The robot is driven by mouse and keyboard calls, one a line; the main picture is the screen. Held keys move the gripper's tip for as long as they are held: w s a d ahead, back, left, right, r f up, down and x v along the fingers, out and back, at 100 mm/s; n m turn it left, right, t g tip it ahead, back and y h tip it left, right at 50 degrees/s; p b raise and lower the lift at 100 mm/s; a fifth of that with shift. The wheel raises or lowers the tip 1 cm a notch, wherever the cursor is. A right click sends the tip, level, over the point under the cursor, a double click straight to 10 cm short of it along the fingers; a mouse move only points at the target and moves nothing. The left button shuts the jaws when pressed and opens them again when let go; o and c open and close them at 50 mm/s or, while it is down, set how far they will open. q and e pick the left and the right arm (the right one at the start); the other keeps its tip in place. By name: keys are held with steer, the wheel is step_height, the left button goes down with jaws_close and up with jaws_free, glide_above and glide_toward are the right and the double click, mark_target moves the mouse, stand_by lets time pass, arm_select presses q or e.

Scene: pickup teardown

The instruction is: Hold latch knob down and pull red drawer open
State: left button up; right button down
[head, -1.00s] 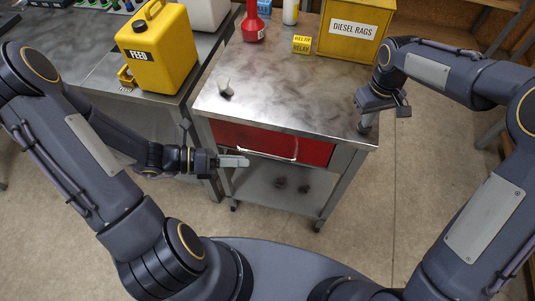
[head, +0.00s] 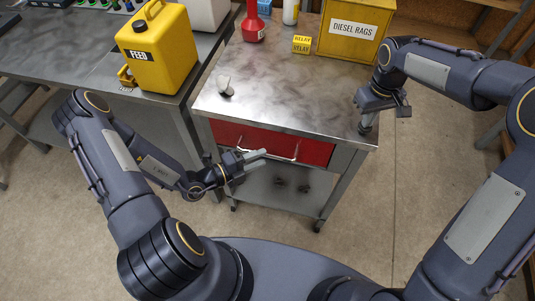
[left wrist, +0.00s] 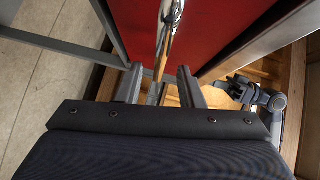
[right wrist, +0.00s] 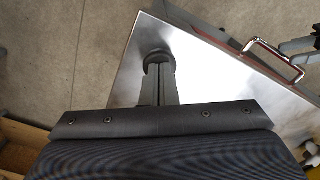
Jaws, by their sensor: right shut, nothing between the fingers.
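The red drawer (head: 317,152) sits in the front of the metal-topped cart and looks shut. Its metal bar handle (head: 296,151) runs across its face, partly hidden by my left gripper (head: 258,155). In the left wrist view, the open left fingers (left wrist: 158,86) are on either side of the line of the handle bar (left wrist: 166,35), with the red front beyond. My right gripper (head: 366,115) is shut and points down at the dark round latch knob (right wrist: 158,58) at the cart's right front corner. Its fingertips appear to meet the knob; exact contact is hard to tell.
A bench with a yellow feed can (head: 158,50) stands to the left. Floor in front is clear.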

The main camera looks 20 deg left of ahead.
mark_target(267, 156)
arm_select(q)
steer(key=shift+x, duration=1.95)
steer(key=shift+a, duration=0.1)
jaws_close()
steer(key=shift+s, duration=0.1)
